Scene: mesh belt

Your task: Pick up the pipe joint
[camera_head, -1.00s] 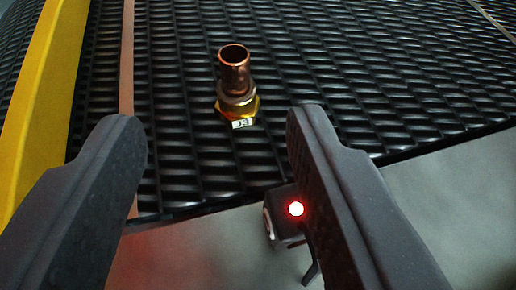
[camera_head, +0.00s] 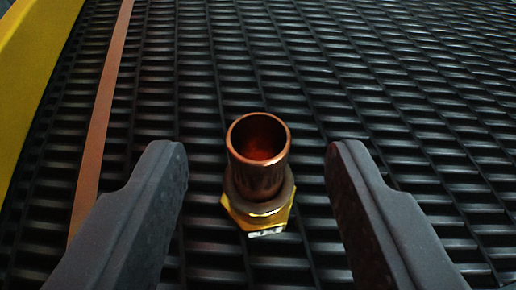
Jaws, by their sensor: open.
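The pipe joint (camera_head: 258,175) stands upright on the black mesh belt. It has an open copper tube on top and a brass hex base, with a small pale label at the lower front, partly visible. My gripper (camera_head: 257,165) is open, with one dark finger on each side of the joint. There is a clear gap between each finger and the joint, and neither finger touches it. I cannot tell how far the fingertips are above the belt.
The black mesh belt (camera_head: 410,90) fills most of the view and is clear around the joint. A yellow rail (camera_head: 30,65) runs along the left edge. A brown strip (camera_head: 102,125) lies between the rail and the joint.

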